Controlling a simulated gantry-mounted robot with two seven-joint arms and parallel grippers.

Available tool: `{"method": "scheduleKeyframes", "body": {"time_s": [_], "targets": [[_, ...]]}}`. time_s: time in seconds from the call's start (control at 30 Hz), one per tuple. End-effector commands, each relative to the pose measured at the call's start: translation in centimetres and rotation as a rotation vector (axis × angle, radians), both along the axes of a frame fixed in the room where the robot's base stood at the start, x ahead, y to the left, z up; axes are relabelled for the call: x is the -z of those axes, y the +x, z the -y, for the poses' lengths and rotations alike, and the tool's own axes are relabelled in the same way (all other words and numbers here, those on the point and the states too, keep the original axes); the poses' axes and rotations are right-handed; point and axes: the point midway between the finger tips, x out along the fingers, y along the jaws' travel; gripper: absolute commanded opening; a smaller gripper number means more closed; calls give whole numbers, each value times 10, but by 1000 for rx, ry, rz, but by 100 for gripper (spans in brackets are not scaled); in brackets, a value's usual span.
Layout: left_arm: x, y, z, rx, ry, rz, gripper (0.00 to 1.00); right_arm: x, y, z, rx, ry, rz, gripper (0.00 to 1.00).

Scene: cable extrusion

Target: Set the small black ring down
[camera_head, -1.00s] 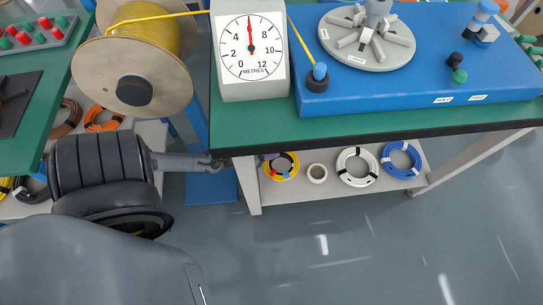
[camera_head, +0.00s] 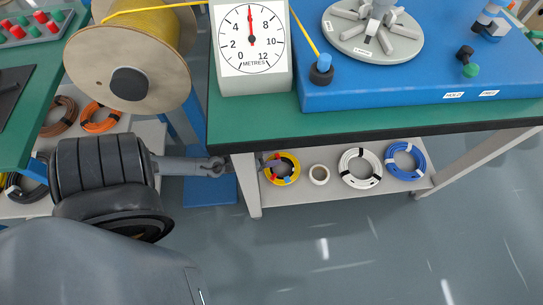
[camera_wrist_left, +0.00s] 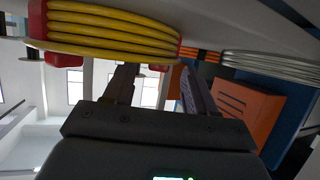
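No small black ring shows for certain. A black cable coil (camera_head: 20,193) lies on the lower left shelf, partly hidden behind my arm. The right gripper is out of view.
The green bench (camera_head: 400,118) overhangs the shelf. A cable spool (camera_head: 100,60) stands at the upper left. The floor in front is clear.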

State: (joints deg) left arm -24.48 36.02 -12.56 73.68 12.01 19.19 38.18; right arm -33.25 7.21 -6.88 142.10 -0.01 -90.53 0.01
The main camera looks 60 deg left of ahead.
Motion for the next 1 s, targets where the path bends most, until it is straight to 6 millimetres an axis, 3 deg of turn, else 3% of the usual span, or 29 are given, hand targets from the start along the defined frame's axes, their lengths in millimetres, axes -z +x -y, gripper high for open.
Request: {"method": "scheduleKeyframes", "body": {"time_s": [0.43, 1.0], "targets": [[-8, -8, 0, 0, -1, -3, 56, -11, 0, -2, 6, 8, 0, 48], [-45, -93, -5, -1, 0, -2, 56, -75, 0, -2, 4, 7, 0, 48]]}}
